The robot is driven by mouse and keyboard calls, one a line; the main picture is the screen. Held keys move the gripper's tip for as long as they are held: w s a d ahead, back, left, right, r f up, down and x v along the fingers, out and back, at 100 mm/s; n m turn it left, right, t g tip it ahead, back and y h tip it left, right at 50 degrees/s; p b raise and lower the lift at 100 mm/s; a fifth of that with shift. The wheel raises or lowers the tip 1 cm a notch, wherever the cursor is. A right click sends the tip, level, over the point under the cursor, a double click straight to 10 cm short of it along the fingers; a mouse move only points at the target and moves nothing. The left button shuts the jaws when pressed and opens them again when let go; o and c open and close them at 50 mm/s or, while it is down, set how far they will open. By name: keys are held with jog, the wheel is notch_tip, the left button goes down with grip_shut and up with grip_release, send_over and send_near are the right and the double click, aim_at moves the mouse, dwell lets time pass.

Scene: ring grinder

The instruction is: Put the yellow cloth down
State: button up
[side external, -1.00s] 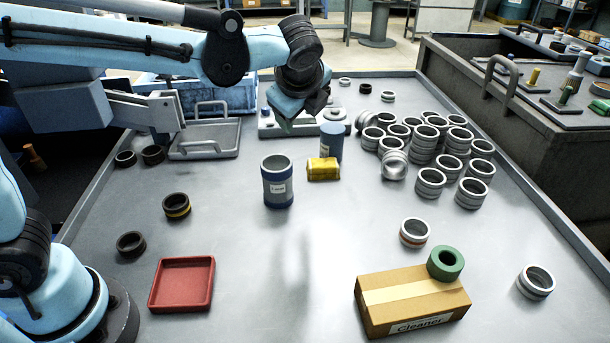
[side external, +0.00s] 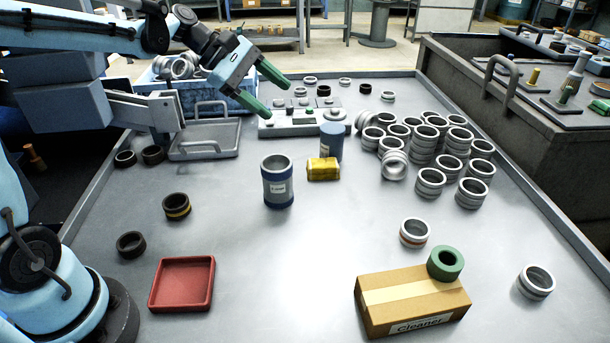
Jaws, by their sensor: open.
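The yellow cloth (side external: 323,169) is a small folded block lying on the grey table near its middle. It sits in front of a blue cylinder (side external: 331,142) and to the right of a blue-and-grey labelled container (side external: 277,182). My gripper (side external: 270,92) is in the air at the upper left, above and behind the cloth. Its two green fingers are spread apart with nothing between them. The cloth is clear of my gripper.
Stacked metal rings (side external: 430,143) crowd the table's right side. A control panel (side external: 302,122) stands at the back, and a blue crate (side external: 195,92) and a grey tray (side external: 205,140) at the left. A red tray (side external: 182,284) and a cardboard box (side external: 412,300) are in front. The centre front is clear.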

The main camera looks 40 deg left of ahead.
jog(key=a+r+n+t+h, duration=0.2)
jog(key=a+r+n+t, duration=0.3)
jog(key=n, duration=0.4)
jog(key=g, duration=0.2)
send_near(311, 162)
jog(key=v, duration=0.3)
jog(key=shift+f, duration=0.1)
jog(key=shift+d+f, duration=0.1)
jog(key=shift+f, duration=0.1)
jog(key=shift+w+d+f, duration=0.2)
jog(key=shift+w+d, duration=0.05)
jog(key=x, duration=1.1)
jog(key=shift+w+d+r, duration=0.1)
jog(key=shift+w+r, duration=0.1)
jog(key=c, duration=0.8)
jog(key=shift+r, duration=0.1)
